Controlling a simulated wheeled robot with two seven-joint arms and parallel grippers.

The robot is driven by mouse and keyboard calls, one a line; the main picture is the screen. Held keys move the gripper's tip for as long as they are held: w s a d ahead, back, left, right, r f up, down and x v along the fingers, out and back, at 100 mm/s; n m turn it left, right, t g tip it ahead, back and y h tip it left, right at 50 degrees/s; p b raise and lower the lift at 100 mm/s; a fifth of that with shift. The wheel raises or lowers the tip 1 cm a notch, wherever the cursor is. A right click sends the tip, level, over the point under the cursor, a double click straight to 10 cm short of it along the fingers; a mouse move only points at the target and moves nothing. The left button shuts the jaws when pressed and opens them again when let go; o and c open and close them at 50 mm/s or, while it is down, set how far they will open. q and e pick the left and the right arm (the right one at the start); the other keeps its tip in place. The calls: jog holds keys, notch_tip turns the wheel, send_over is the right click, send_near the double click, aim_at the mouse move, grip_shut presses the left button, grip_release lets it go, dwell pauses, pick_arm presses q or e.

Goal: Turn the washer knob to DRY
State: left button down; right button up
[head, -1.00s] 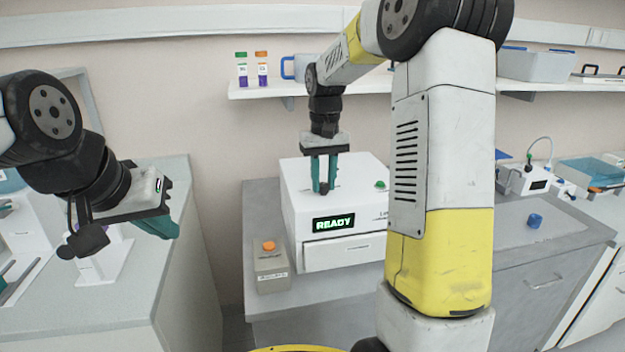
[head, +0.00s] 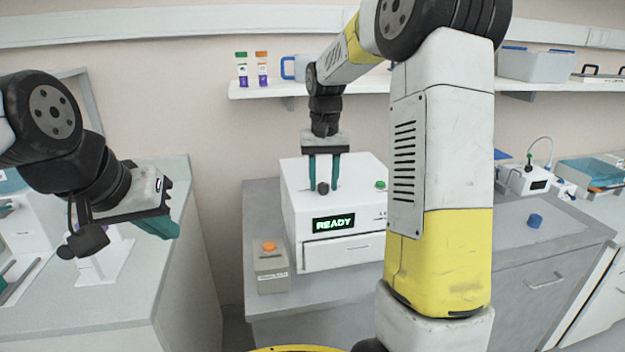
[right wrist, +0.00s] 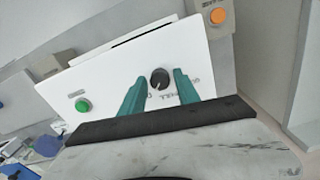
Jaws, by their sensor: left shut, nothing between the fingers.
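The washer (head: 365,220) is a white box with a lit green READY display (head: 334,223). Its small black round knob (head: 323,188) is on the top face and also shows in the right wrist view (right wrist: 159,78). A pale pointer line on the knob points toward the gripper side of that view; the printed labels there are partly hidden and unreadable. My right gripper (head: 323,182) points down over the knob, open, with one teal finger on each side and visible gaps in the right wrist view (right wrist: 159,88). My left gripper (head: 160,228) is shut and empty, over the left bench.
A green button (head: 381,185) is on the washer top, right of the knob. A grey box with an orange button (head: 269,246) stands left of the washer. A blue cap (head: 535,220) lies on the right counter. A shelf (head: 260,91) runs behind.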

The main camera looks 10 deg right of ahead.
aim_at(323, 184)
jog(key=shift+o, duration=0.5)
notch_tip(323, 184, up, 7)
jog(key=shift+r, duration=0.4)
jog(key=shift+s+r, duration=0.1)
jog(key=shift+s, duration=0.05)
jog(key=s+a+n+t+y, duration=0.1)
jog(key=s+t, duration=0.5)
jog(key=s, duration=1.8)
jog(key=shift+a+f+n+y, duration=0.4)
jog(key=shift+a+f+y, duration=0.1)
jog(key=shift+y, duration=0.1)
